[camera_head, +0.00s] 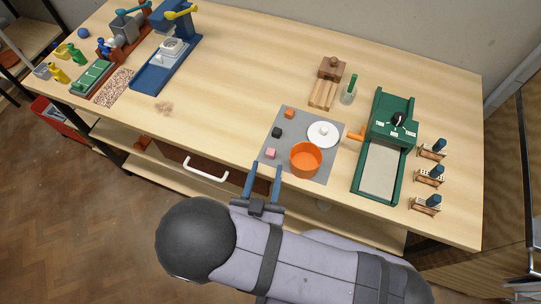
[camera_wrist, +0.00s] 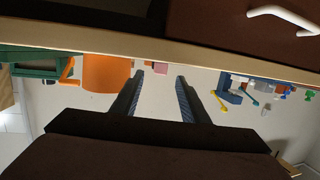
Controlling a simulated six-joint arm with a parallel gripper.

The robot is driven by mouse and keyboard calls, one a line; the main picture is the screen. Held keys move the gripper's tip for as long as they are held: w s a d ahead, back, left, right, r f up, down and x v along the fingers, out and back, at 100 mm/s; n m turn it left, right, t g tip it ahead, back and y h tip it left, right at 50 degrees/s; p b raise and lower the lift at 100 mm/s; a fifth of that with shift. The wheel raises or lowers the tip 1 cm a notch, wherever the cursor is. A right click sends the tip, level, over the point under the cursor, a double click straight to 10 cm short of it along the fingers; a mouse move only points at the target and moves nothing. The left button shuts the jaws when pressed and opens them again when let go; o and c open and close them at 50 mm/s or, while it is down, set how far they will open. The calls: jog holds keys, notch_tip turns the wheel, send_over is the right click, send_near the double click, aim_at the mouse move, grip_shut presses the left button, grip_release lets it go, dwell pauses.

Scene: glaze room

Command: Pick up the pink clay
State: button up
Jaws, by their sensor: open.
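In the wrist view, which is upside down, the pink clay (camera_wrist: 160,68) shows partly behind the table edge, in line with the gap between my fingers. My gripper (camera_head: 266,166) is open and empty at the table's front edge, its two blue fingers pointing towards the clay. The fingers (camera_wrist: 160,76) are spread apart in the wrist view, and the clay appears beyond their tips.
An orange pot (camera_head: 305,160) stands right of the clay, close by. A green press (camera_head: 385,150) stands to the right.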

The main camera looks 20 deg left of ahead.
aim_at(271, 153)
jog(key=shift+r+p+x, duration=0.15)
jog(key=shift+p+x, duration=0.7)
jog(key=shift+x, duration=0.75)
jog(key=shift+r+p+x, duration=0.15)
jog(key=shift+p+x, duration=0.7)
jog(key=shift+x, duration=0.7)
jog(key=shift+w+a+f, duration=0.15)
jog(key=shift+w+f, duration=0.05)
jog(key=shift+w, duration=0.35)
grip_shut()
